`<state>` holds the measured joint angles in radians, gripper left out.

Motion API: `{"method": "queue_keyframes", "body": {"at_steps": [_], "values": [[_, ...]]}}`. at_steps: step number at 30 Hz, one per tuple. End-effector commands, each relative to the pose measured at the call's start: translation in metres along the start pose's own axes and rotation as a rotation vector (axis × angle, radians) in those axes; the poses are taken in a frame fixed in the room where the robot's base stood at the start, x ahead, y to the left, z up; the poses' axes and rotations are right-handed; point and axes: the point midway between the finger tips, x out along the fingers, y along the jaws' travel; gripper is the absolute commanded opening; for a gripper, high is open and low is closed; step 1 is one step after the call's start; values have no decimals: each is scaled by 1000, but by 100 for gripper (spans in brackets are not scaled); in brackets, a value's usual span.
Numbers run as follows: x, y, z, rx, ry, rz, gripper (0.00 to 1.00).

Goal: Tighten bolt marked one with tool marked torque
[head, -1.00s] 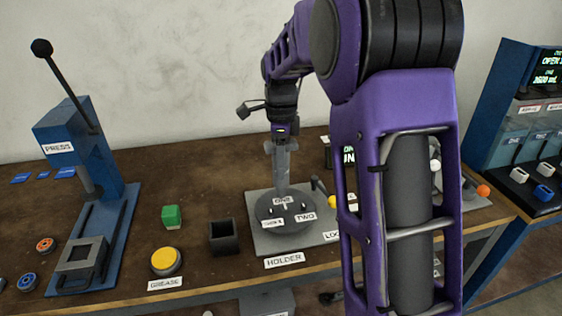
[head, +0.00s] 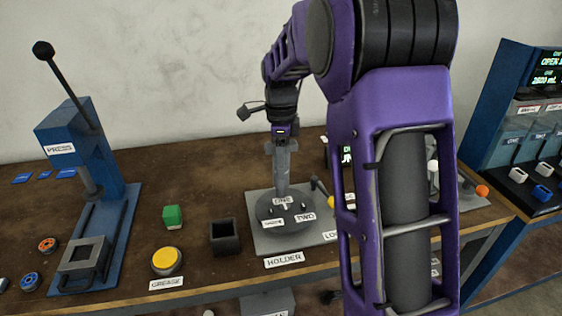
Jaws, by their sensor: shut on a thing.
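In the head view my gripper (head: 281,143) is shut on a grey tool that points straight down. The tool (head: 282,170) stands over the dark round disc on the holder plate, its lower end at the label ONE. Whether it touches the bolt there is too small to tell. The label ONE (head: 282,201) lies near the back of the disc (head: 270,221). The bolt under it is hidden by the tool and label. A label TWO (head: 304,217) is to the right, and a third label to the left is hard to read.
The grey holder plate (head: 262,244) sits at the bench's front edge. My purple arm hides the bench to the right.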

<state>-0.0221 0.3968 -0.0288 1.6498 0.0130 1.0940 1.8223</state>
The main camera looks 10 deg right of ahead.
Motion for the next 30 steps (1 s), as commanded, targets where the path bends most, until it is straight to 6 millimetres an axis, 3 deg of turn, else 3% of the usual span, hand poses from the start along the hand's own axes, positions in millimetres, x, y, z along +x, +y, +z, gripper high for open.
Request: {"method": "queue_keyframes", "body": {"at_steps": [17,30], "values": [[0,1,0,0,2,4,0],[-35,0,0,-1,1,0,0]]}}
